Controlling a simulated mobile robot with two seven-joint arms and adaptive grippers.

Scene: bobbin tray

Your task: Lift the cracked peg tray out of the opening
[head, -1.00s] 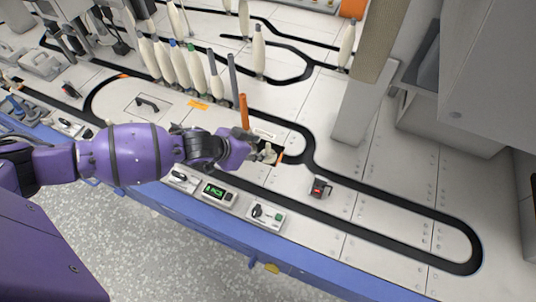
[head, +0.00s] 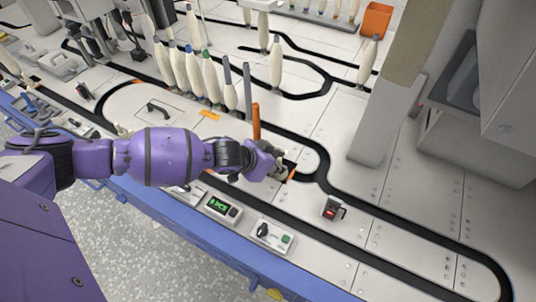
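My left gripper (head: 278,170) is at the dark opening (head: 291,168) in the white deck, to the right of an upright orange post (head: 256,122). The gripper's hand and fingers cover much of the opening. I cannot make out the cracked peg tray there, and no crack shows. The fingers are too small and too covered to tell whether they are open or shut, or whether they hold anything. My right gripper is not in view.
A black track (head: 420,235) loops around the deck. Several pale bobbins (head: 195,75) stand behind my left arm.

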